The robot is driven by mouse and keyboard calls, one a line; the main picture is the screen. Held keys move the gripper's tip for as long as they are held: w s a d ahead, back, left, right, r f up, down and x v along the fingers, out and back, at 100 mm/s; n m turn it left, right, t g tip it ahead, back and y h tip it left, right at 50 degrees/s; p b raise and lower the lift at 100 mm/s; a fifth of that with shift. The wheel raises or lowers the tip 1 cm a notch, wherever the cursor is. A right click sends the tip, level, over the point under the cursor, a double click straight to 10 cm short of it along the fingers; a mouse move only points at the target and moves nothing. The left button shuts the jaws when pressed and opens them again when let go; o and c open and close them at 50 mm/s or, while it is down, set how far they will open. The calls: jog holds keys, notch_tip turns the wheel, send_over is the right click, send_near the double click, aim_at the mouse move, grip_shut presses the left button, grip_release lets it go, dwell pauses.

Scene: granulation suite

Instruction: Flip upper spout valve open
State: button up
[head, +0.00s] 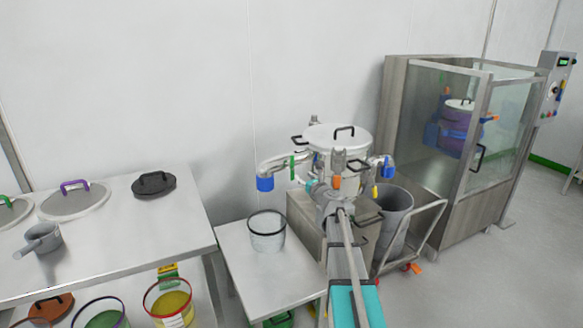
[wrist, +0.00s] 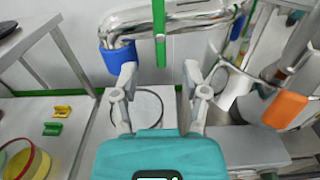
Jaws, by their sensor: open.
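A steel vessel with a white lid (head: 337,138) has a chrome spout with a blue end (head: 265,183) on its left and a green lever (head: 292,168) on that spout. In the wrist view the chrome pipe (wrist: 190,20) runs across the top, with the blue end (wrist: 117,60) at left and the green lever (wrist: 159,35) hanging upright across the pipe. My gripper (wrist: 160,78) is open and empty; the lever's lower end shows between and beyond the fingertips, without visible contact. In the head view my gripper is hard to make out among the fittings.
An orange handle (wrist: 285,108) is right of my gripper, and a second blue-ended spout (head: 376,163) is on the vessel's right. A clear bucket (head: 266,232) stands on the low table (head: 240,262) below the left spout. A grey bin (head: 394,215) is at right.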

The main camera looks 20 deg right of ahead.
aim_at(293, 166)
jog(key=w, duration=1)
jog(key=shift+w+a, duration=0.15)
jog(key=shift+a, duration=0.05)
grip_shut()
